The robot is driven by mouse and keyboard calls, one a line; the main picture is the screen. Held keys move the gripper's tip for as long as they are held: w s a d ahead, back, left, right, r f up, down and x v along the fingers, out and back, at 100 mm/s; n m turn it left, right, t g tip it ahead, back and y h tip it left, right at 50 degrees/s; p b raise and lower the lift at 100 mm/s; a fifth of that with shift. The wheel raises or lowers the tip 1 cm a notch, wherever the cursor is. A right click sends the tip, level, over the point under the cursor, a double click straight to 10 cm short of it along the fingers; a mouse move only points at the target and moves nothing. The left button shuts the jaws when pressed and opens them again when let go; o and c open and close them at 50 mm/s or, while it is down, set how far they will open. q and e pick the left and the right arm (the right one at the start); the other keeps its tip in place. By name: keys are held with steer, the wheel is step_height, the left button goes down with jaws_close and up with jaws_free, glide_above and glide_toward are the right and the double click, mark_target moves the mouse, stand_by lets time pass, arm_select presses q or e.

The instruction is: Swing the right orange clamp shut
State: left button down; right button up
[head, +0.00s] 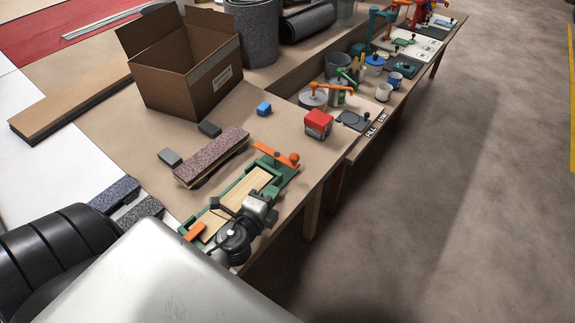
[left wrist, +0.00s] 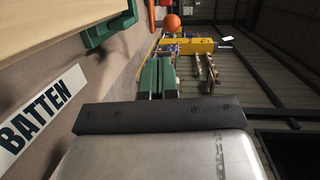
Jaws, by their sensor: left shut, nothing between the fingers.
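A green fixture (head: 289,178) holds a pale wooden batten (head: 236,203); the batten's edge also shows in the left wrist view (left wrist: 60,18). The right orange clamp (head: 268,152) is at the fixture's far end, its bar ending in an orange ball at the right. The ball also shows in the left wrist view (left wrist: 172,22). Another orange clamp piece (head: 194,232) is at the near end. My left gripper (head: 273,187) is over the fixture's right side, pointing toward the ball but apart from it. Its fingers (left wrist: 157,66) are together and empty. My right gripper is not in view.
A speckled block (head: 212,155) lies left of the fixture. A red box (head: 318,122), a blue block (head: 264,108) and an open carton (head: 190,80) stand beyond. A BATTEN label (left wrist: 42,118) lies beside the fixture. Open floor is right of the bench edge.

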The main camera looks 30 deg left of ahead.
arm_select(q)
steer(key=w, duration=0.2)
steer(key=w+p, duration=0.1)
steer(key=w, duration=0.2)
steer(key=w+a, duration=0.1)
steer(key=w, duration=0.2)
steer(key=shift+w+p, duration=0.1)
steer(key=shift+p, duration=0.25)
steer(key=shift+w, duration=0.65)
